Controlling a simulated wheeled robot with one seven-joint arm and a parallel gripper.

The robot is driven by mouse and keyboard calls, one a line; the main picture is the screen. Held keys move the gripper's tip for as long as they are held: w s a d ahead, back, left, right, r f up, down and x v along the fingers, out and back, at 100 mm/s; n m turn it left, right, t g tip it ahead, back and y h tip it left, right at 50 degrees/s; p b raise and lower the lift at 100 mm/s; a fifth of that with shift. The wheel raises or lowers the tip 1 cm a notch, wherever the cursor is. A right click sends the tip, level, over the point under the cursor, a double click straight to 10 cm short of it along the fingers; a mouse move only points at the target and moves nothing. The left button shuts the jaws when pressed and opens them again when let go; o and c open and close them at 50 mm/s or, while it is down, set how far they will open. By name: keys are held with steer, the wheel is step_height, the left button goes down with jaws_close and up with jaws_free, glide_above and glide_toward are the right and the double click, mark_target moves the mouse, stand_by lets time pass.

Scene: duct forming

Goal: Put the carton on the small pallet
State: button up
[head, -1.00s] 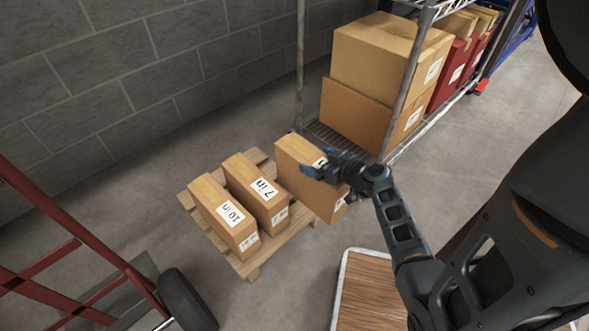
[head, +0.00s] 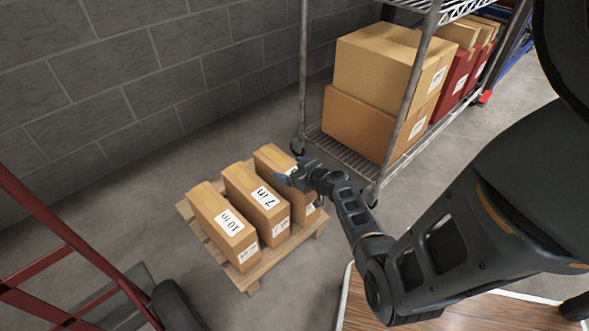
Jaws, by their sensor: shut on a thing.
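A tan carton (head: 273,160) is at the right end of the small wooden pallet (head: 256,276). My gripper (head: 292,178) is shut on this carton at its top right side and covers part of it. The carton stands upright, close beside a carton marked "7 in" (head: 246,191). A carton marked "10 in" (head: 210,212) stands at the left of the pallet. The held carton's lower part is mostly hidden, so I cannot tell whether its base touches the slats.
A wire shelf rack (head: 330,147) with large cartons (head: 372,78) stands behind and right of the pallet. A red hand truck (head: 62,250) is at the left front. A wooden-topped platform (head: 480,312) is at the lower right. A block wall runs behind.

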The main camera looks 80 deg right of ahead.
steer(key=shift+f+b, duration=0.45)
steer(key=shift+f, duration=0.9)
steer(key=o, duration=1.7)
steer(key=shift+f, duration=0.15)
steer(key=p+v, duration=0.2)
steer(key=v, duration=1)
steer(key=s+a+r+n+g+y, duration=0.1)
steer(key=s+a+r+n, duration=0.1)
steer(key=a, duration=0.8)
steer(key=s+a+r+n+y, duration=0.1)
steer(key=s+a, duration=0.1)
steer(key=a, duration=0.9)
steer(key=s+a+r+n+t+y, duration=0.1)
steer(key=a+r, duration=0.4)
steer(key=r, duration=0.3)
steer(key=s+a+r+n+t+y, duration=0.1)
steer(key=s+a+r+t+y, duration=0.1)
steer(key=a+r, duration=0.4)
steer(key=s+a+r+n+t+y, duration=0.1)
steer(key=s+a+r+y, duration=0.1)
steer(key=a+r, duration=0.4)
steer(key=shift+s+r+t, duration=0.2)
steer(key=shift+r+t, duration=0.1)
steer(key=shift+r, duration=2.55)
